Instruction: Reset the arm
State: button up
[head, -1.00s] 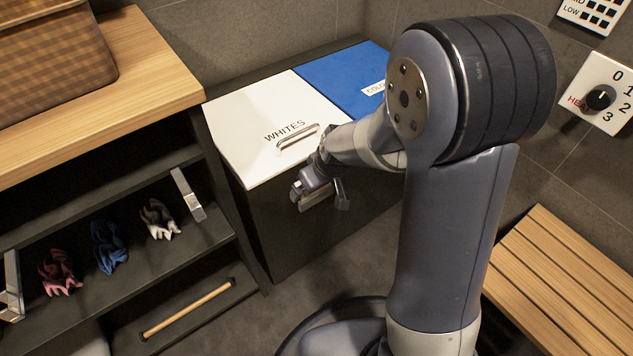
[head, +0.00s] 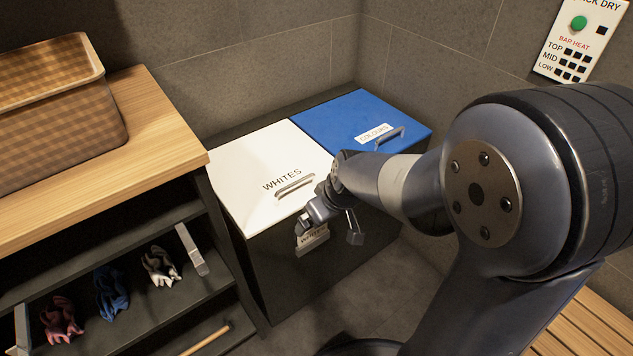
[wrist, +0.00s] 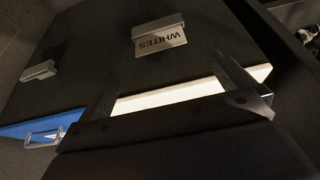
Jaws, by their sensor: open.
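My gripper (head: 328,230) is open in front of the hamper's dark front face, just below the front edge of the white lid marked WHITES (head: 262,172). The jaws look empty. My arm comes in from the right and covers part of the hamper's right side. A WHITES label plate (head: 313,240) on the hamper front shows behind the fingers. In the wrist view the WHITES plate (wrist: 160,36) appears on the dark front face, with a strip of the white lid (wrist: 170,97) below it in the picture.
The blue lid (head: 345,115) marked COLOURS is shut beside the white lid. A slatted bench (head: 590,320) is at lower right.

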aim_at(313, 231)
jog(key=shift+f, duration=0.1)
jog(key=b+x, duration=0.4)
jog(key=x, duration=0.7)
jog(key=shift+s+f+b, duration=0.1)
jog(key=shift+f+b, duration=0.15)
jog(key=shift+b, duration=0.15)
notch_tip(313, 231, up, 2)
jog(key=shift+p, duration=0.9)
jog(key=shift+r+p, duration=0.45)
jog(key=shift+r, duration=0.2)
